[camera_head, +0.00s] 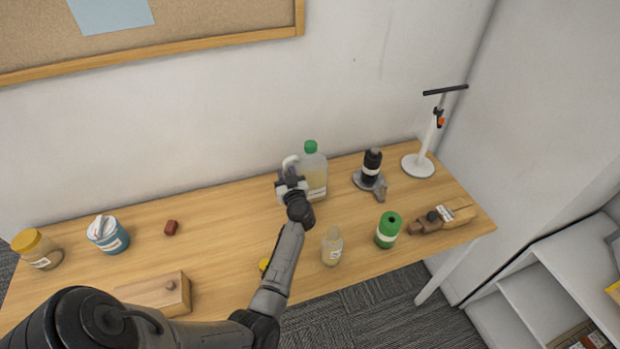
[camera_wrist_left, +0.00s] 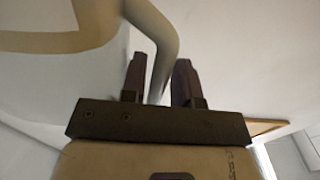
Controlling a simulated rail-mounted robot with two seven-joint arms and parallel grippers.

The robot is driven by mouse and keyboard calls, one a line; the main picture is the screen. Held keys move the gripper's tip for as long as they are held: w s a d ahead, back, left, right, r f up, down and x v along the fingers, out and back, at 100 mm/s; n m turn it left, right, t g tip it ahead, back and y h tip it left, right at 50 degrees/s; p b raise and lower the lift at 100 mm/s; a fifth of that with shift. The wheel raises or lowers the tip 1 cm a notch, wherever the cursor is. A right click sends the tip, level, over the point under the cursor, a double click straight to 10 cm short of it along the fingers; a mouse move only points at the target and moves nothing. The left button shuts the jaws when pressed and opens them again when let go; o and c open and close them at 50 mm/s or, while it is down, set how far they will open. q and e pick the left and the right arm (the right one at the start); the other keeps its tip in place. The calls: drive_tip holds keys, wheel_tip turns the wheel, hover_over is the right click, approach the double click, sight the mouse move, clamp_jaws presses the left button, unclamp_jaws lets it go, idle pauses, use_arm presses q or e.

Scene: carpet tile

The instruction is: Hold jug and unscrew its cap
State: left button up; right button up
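The jug (camera_head: 316,178) is see-through, with a green cap (camera_head: 310,146) on top, a pale handle on its left side and a label. It stands upright on the table near the wall. My left gripper (camera_head: 291,184) is at the handle side of the jug. In the left wrist view the pale handle (camera_wrist_left: 158,35) runs down between the two dark fingers (camera_wrist_left: 160,82). The gap between them is narrow; I cannot tell whether both fingers touch the handle. The left gripper hides part of the jug's left side. My right gripper is not in view.
A small bottle (camera_head: 332,247), a green canister (camera_head: 388,230) and a dark device (camera_head: 371,168) stand right of my arm. A white stand (camera_head: 418,165) is at the far right. A wooden box (camera_head: 155,294), a blue tub (camera_head: 108,237) and a yellow-lidded jar (camera_head: 38,250) are on the left.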

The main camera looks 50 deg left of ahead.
use_arm(q)
clamp_jaws()
idle(0.3)
drive_tip(key=shift+r, duration=0.15)
